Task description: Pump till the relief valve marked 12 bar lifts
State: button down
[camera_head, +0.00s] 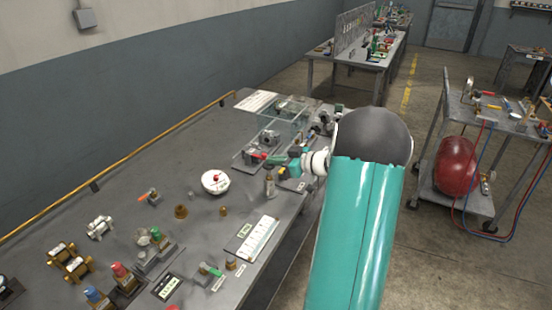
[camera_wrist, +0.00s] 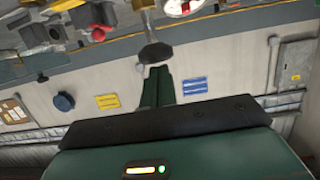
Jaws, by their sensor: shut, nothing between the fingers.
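My gripper (camera_wrist: 158,72) shows in the wrist view as dark green fingers pressed together, with nothing held. A dark, round-ended metal piece on a stem (camera_wrist: 155,51) is just beyond the fingertips; I cannot tell whether they touch. In the head view my teal arm reaches over the right edge of the bench, and my gripper is small and partly hidden among the fittings there. I cannot read a 12 bar marking on any valve, and I cannot clearly make out the pump.
The grey bench (camera_head: 150,175) carries several brass fittings, valves and label cards. A clear-walled rig (camera_head: 278,130) stands behind my gripper. A cart (camera_head: 480,200) with a red tank (camera_head: 456,165) and hoses is at right. The floor between bench and cart is open.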

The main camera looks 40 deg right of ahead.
jog(key=shift+f, duration=1.85)
